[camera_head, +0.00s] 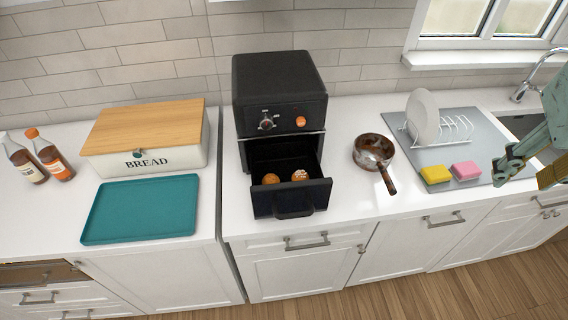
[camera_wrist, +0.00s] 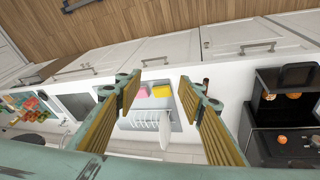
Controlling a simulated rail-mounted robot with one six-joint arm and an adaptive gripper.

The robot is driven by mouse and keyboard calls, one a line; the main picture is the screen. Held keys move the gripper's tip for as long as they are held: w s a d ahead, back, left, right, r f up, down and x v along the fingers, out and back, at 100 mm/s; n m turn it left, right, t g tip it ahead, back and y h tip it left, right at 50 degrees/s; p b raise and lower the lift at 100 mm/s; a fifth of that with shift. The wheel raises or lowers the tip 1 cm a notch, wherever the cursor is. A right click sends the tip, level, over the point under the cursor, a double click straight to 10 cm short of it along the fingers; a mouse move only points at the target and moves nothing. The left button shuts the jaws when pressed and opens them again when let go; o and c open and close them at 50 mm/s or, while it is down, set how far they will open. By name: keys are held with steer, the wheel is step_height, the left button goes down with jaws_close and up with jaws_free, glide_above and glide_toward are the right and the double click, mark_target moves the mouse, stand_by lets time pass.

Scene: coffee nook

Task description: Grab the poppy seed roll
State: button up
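Two small brown rolls lie in the pulled-out drawer (camera_head: 291,200) of a black air fryer (camera_head: 279,90). The left roll (camera_head: 270,179) looks plain brown. The right roll (camera_head: 300,175) has pale patches on top. They are too small to tell which is the poppy seed roll. In the wrist view the drawer (camera_wrist: 297,76) is at the right edge, with the rolls small inside it. My gripper (camera_wrist: 165,82) is open and empty, its two padded fingers wide apart. In the head view my gripper (camera_head: 522,165) is at the far right, above the sink side, well away from the drawer.
A teal tray (camera_head: 141,209) and a bread box (camera_head: 146,160) stand left of the fryer. A pan (camera_head: 374,149), yellow sponge (camera_head: 436,174), pink sponge (camera_head: 466,170) and dish rack (camera_head: 456,130) with a plate stand between the fryer and my gripper.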

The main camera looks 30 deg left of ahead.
steer(key=w+a+f+n+p, duration=0.3)
steer(key=w+a+f, duration=0.2)
steer(key=w+a, duration=0.4)
steer(key=w+a+f+n+y+p, duration=0.1)
steer(key=a+f+p, duration=0.1)
steer(key=a, duration=0.3)
steer(key=w+a+f+n+y+p, duration=0.1)
steer(key=w+a+n+p, duration=0.1)
steer(key=a, duration=0.4)
steer(key=s+a+f+n+g+y+p, duration=0.1)
steer(key=s+a+f+p, duration=0.3)
steer(key=s+a, duration=0.4)
steer(key=s+a+f+n+g+y+p, duration=0.2)
steer(key=s+a, duration=0.6)
steer(key=a, duration=0.8)
step_height(320, 180, down, 3)
steer(key=shift+a+f+n+p, duration=0.2)
steer(key=shift+a+n+p, duration=0.05)
steer(key=shift+n+p, duration=1)
steer(key=shift+f, duration=0.1)
steer(key=b, duration=0.2)
glide_toward(273, 179)
steer(key=shift+f, duration=1.15)
steer(key=shift+w+a+f, duration=0.2)
steer(key=shift+a+f, duration=0.25)
steer(key=shift+f, duration=0.1)
steer(key=shift+w+a+f, duration=0.2)
steer(key=shift+a+f, duration=0.25)
steer(key=shift+f, duration=0.1)
